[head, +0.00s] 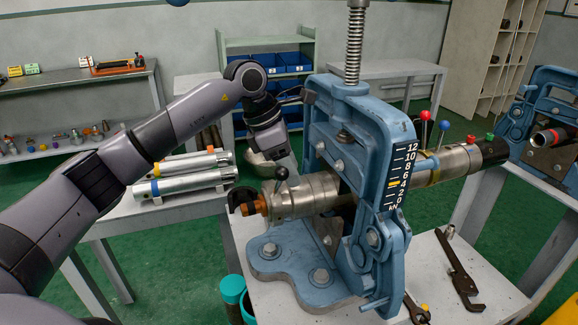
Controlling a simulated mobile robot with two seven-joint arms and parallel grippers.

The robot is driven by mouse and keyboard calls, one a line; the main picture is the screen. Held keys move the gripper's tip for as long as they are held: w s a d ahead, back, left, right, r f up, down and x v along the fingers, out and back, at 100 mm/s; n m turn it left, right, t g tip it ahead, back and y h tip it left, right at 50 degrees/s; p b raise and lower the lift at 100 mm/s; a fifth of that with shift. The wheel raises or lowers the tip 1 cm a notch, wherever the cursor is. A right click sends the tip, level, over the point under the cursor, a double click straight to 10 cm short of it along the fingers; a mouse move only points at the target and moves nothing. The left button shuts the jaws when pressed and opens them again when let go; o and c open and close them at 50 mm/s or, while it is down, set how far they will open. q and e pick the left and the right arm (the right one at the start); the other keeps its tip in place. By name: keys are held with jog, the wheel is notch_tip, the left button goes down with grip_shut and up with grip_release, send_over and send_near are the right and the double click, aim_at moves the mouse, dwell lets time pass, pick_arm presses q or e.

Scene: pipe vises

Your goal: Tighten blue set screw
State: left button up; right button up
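A blue ball knob (444,125), which looks like the blue set screw's head, stands on a thin stem on top of the metal pipe assembly (455,160), right of the blue vise (385,130). A red ball knob (425,115) stands just left of it. My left gripper (277,155) is on the far left side of the vise, above the clamped pipe's left end (310,195), well apart from the blue knob. Its fingers are dark and too unclear to show whether they are open. My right gripper is not in view.
The tall vise with its threaded screw (354,45) stands between my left gripper and the blue knob. A black-knobbed lever (281,174) rises below the gripper. A wrench (457,275) lies on the bench (490,292). Silver tubes (180,183) lie on a table at left.

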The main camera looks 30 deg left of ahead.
pick_arm(q)
jog(key=v, duration=0.7)
dwell(0.3)
dwell(0.4)
